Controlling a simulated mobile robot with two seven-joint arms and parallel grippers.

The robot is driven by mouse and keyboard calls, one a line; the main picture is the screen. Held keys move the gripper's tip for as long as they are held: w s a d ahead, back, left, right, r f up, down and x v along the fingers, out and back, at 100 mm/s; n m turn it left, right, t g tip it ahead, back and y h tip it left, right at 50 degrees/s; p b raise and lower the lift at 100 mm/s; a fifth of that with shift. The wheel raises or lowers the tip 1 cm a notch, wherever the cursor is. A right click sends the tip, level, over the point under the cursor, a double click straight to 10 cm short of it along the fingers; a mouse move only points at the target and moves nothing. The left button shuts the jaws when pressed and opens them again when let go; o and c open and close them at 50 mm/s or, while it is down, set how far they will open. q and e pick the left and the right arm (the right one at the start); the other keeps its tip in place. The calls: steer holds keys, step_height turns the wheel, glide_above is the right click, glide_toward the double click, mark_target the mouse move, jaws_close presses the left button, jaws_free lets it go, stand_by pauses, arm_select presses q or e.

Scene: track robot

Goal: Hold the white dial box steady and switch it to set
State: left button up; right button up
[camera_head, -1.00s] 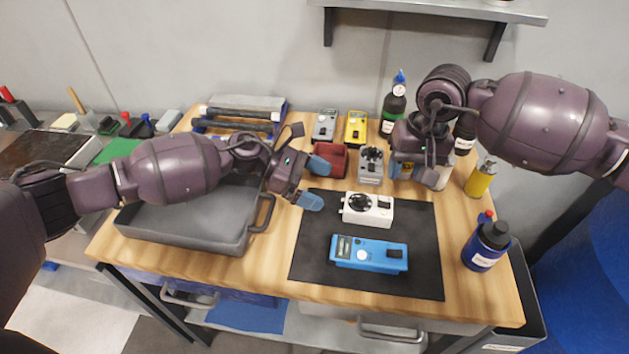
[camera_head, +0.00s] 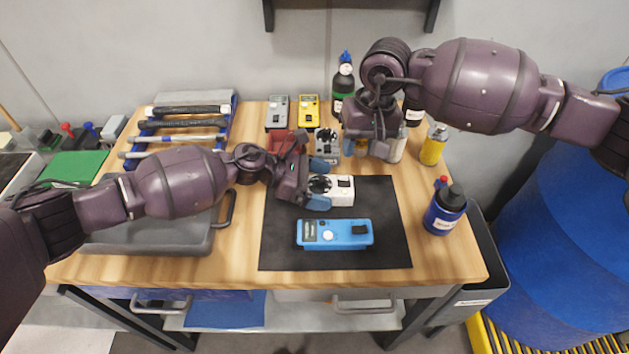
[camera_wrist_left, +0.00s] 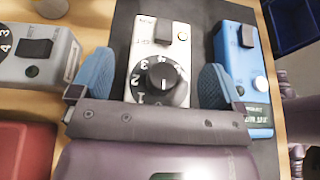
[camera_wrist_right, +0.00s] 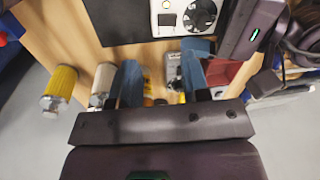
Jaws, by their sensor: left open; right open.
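The white dial box (camera_head: 343,191) lies on the black mat (camera_head: 283,240), behind a blue meter (camera_head: 350,233). My left gripper (camera_head: 318,184) is open at the box's left end. In the left wrist view, the white box (camera_wrist_left: 148,48) lies between the spread blue fingers (camera_wrist_left: 153,82), with a gap on each side. Its numbered black dial (camera_wrist_left: 161,77) is nearest, and a black switch (camera_wrist_left: 164,32) with tiny labels is farther off. My right gripper (camera_head: 368,155) is open above the back right of the box. The box also shows at the top of the right wrist view (camera_wrist_right: 166,22).
A grey dial box (camera_head: 327,143) and a red box stand close behind the left gripper. Bottles, including a yellow one (camera_head: 432,146), stand at right and behind. A dark blue bottle (camera_head: 445,210) stands right of the mat.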

mark_target(339, 182)
arm_select(q)
steer(key=c, duration=1.3)
arm_select(e)
steer(key=shift+a, duration=0.1)
steer(key=shift+c, duration=1.3)
steer(key=shift+a, duration=0.4)
steer(key=shift+c, duration=1.3)
steer(key=shift+a+r+m+h, duration=0.15)
steer(key=shift+a+m+h, duration=0.55)
steer(key=shift+a, duration=0.45)
jaws_close()
steer(key=shift+f, duration=3.3)
